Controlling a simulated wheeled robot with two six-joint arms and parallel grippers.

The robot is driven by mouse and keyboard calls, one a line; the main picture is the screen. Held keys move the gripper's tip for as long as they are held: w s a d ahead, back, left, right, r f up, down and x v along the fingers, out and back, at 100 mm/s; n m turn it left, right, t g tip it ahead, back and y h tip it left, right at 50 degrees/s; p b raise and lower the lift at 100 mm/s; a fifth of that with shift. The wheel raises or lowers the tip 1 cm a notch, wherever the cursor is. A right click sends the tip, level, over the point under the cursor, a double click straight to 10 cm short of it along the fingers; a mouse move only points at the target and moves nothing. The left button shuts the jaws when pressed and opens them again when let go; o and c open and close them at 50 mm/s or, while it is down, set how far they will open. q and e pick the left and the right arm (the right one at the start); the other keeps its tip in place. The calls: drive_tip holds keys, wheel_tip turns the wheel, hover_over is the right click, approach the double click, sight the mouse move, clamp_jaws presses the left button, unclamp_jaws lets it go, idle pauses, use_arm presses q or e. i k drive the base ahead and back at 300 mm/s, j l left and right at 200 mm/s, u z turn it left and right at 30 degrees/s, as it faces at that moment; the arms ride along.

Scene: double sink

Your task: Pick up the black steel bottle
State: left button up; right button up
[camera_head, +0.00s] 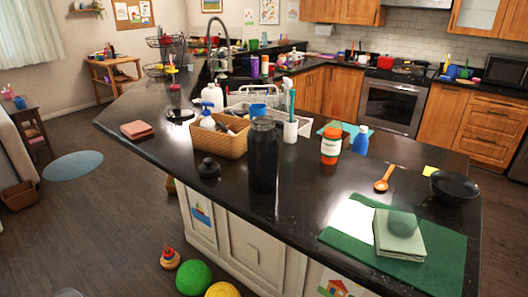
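The black steel bottle (264,158) stands upright near the front edge of the dark counter (310,215), close to the middle of the head view. It is tall and dark, and nothing hides its front. A small black lidded object (208,169) sits to its left, apart from it. Neither of my grippers can be made out in this view, and nothing touches the bottle.
A wicker basket (222,143) with a spray bottle stands behind-left of the bottle. A white cup with brushes (290,131), an orange-white jar (331,146) and a blue bottle (361,140) are behind-right. A green mat (445,260) with folded cloth lies right. Counter right of the bottle is clear.

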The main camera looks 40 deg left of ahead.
sight(263, 137)
drive_tip(key=i+l+u, duration=0.1)
drive_tip(key=l+u, duration=0.25)
drive_tip(key=u, duration=0.15)
drive_tip(key=l+u, duration=0.35)
drive_tip(key=u, duration=0.15)
